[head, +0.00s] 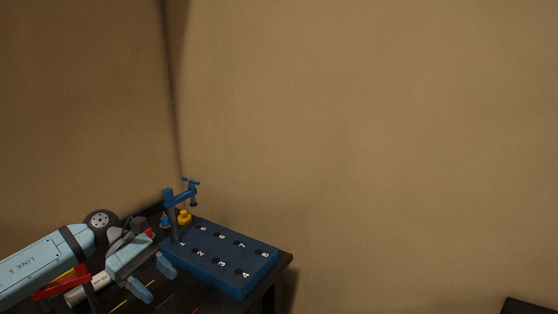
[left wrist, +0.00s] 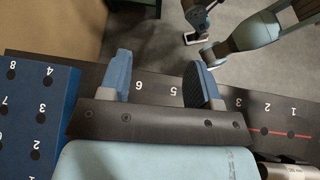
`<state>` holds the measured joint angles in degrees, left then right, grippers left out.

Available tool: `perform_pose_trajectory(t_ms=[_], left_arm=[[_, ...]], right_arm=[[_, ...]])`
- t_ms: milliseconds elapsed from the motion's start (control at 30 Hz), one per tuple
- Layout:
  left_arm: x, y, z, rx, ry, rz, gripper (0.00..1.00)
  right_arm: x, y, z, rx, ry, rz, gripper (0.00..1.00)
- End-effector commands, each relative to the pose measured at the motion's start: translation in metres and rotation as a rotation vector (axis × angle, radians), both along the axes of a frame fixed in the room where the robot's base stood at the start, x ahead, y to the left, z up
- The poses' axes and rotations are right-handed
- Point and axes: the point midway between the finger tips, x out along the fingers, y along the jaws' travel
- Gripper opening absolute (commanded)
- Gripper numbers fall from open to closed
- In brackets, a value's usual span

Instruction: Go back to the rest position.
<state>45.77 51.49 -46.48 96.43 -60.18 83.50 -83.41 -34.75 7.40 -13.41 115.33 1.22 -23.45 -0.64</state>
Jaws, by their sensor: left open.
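My left gripper (head: 153,279) is low at the left in the head view, just left of a blue block with numbered holes (head: 222,262). Its two blue fingers are apart with nothing between them. In the left wrist view the open left gripper (left wrist: 160,82) shows over a dark numbered surface (left wrist: 152,87), with the blue block (left wrist: 36,118) at the left. A jointed arm (left wrist: 252,33), seemingly my right one, shows at the top right there; the state of its jaws is not clear.
A blue clamp (head: 182,192) stands at the block's back left corner, near a small yellow piece (head: 184,217). The dark table (head: 272,288) ends just right of the block. A red-handled tool (head: 62,282) lies by my left arm. A plain wall (head: 370,130) fills the back.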

Motion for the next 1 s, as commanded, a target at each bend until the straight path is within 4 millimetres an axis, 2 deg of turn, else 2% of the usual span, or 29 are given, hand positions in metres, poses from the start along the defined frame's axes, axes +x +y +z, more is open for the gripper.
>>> perform_pose_trajectory(t_ms=[33, 100, 200, 333, 433, 567, 667, 800, 833, 1000], left_arm=[[-0.009, -0.03, -0.005, -0.096, 0.091, 0.059, 0.57], [-0.017, -0.063, -0.009, -0.228, 0.234, 0.164, 0.57], [-0.026, -0.101, -0.011, -0.407, 0.475, 0.32, 0.57], [-0.034, -0.131, -0.013, -0.625, 0.84, 0.523, 0.57], [-0.038, -0.14, -0.021, -0.779, 1.154, 0.678, 0.57], [-0.046, -0.137, -0.044, -0.968, 1.595, 0.873, 0.57], [-0.059, -0.128, -0.074, -1.106, 1.951, 1.015, 0.57], [-0.094, -0.109, -0.127, -1.303, 2.462, 1.198, 0.57], [-0.105, -0.105, -0.139, 1.337, -2.553, -1.225, 0.57], [-0.172, -0.087, -0.197, 1.084, -2.121, -0.953, 0.57]], right_arm=[[0.0, 0.0, 0.009, -0.001, -0.001, 0.001, 0.0], [-0.001, 0.0, 0.014, -0.003, -0.002, 0.001, 0.0], [-0.003, -0.002, 0.022, -0.005, -0.002, 0.001, 0.0], [-0.003, -0.003, 0.032, -0.009, -0.003, 0.0, 0.0], [-0.003, -0.004, 0.04, -0.011, -0.004, 0.0, 0.0], [-0.004, -0.005, 0.05, -0.015, -0.004, 0.001, 0.0], [-0.004, -0.005, 0.057, -0.017, -0.005, 0.001, 0.0], [-0.005, -0.006, 0.067, -0.021, -0.005, 0.002, 0.0], [-0.005, -0.006, 0.069, -0.022, -0.005, 0.003, 0.0], [-0.006, -0.006, 0.078, -0.024, -0.009, 0.003, 0.0]])
